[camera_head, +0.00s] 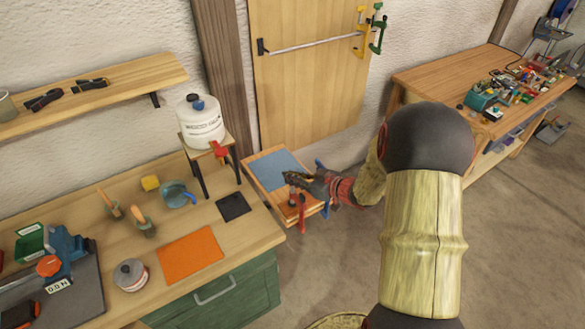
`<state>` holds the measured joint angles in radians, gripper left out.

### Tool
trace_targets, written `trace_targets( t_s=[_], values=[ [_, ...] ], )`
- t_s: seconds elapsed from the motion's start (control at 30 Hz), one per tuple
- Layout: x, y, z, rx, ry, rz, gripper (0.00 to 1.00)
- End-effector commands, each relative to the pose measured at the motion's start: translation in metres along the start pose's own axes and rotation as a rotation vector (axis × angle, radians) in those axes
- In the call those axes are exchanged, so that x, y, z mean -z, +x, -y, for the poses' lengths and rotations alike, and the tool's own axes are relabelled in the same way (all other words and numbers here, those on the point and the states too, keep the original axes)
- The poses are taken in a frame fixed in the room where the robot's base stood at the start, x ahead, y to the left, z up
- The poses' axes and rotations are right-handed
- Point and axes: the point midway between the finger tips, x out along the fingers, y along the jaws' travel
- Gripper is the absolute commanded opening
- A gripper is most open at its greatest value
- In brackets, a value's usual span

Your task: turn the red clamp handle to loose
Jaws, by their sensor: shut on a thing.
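My gripper (292,180) is at the right front corner of a small wooden stand topped with a blue-grey sheet (274,170). A red clamp (301,222) hangs at the stand's front edge, directly below the dark fingers. The gripper is shut on the upper part of this clamp, and the fingers hide much of that part. I cannot tell which way the handle is turned.
The workbench (262,232) on the left holds tools, an orange mat (190,256) and a white canister (200,124). A cluttered table (425,80) stands back right. Floor (510,220) at right is clear.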

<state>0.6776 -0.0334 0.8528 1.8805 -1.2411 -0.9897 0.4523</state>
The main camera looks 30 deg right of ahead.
Motion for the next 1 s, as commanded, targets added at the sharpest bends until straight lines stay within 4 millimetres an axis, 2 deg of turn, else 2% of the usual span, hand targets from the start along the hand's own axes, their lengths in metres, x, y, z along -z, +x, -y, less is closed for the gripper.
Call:
trace_targets(
  t_s=[1.0],
  values=[
    [-0.0060, 0.0019, 0.0012, 0.813, -0.332, 0.007, 0.00]
  ],
)
